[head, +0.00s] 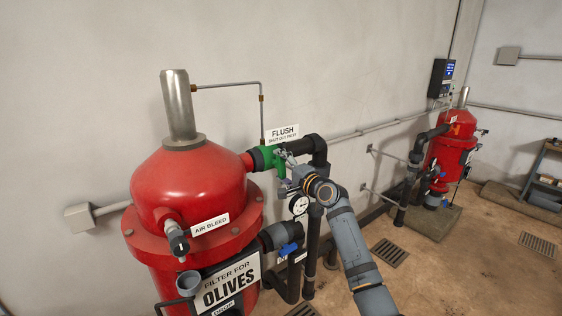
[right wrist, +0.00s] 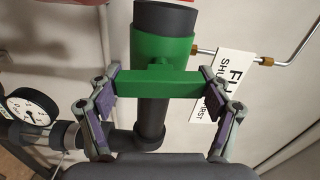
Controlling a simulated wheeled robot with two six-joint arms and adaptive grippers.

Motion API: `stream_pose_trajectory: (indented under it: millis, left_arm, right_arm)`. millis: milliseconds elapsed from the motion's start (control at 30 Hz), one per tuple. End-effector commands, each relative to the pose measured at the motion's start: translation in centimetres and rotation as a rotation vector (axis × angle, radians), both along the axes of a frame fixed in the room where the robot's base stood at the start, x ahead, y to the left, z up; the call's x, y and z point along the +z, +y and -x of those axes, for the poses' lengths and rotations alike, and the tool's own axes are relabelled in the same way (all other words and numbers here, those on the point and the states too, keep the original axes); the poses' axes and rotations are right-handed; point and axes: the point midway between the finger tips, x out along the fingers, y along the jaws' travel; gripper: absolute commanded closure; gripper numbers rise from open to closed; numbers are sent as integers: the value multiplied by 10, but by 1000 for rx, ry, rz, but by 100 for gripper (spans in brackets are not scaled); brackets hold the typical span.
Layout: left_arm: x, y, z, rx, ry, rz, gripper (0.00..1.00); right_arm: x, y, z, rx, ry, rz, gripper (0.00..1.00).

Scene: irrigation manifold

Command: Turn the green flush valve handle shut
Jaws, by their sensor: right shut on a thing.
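The green flush valve (head: 270,159) sits on the pipe at the upper right of the red filter tank, below a FLUSH sign (head: 283,134). In the right wrist view its green handle (right wrist: 140,84) is a straight bar lying crosswise to the dark pipe, in front of the green valve body (right wrist: 165,48). My right gripper (head: 286,177) is at the valve. In the wrist view the right gripper (right wrist: 158,92) has one finger at each end of the handle and is shut on it. In the head view the gripper partly hides the handle. My left gripper is not in view.
The red tank (head: 188,185) labelled OLIVES stands close on the left, with an air bleed tap (head: 177,238) in front. A gauge (head: 299,205) and dark pipes are just below the valve. A second red tank (head: 452,145) stands far right. Floor between is mostly free.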

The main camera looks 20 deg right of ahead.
Motion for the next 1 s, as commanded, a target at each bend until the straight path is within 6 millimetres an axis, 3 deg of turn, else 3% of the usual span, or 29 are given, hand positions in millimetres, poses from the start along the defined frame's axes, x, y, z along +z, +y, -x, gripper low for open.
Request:
stream_pose_trajectory:
  millis: [300, 833, 867, 1000]
  left_arm:
    - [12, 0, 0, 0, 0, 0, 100]
    - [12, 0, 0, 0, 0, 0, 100]
    - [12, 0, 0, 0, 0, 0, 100]
    - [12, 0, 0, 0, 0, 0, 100]
  right_arm:
    - [0, 0, 0, 0, 36, -97, 53]
    - [-1, 0, 0, 0, 44, -117, 53]
    - [-1, 0, 0, 1, 44, -117, 18]
    - [-1, 0, 0, 0, 43, -116, 0]
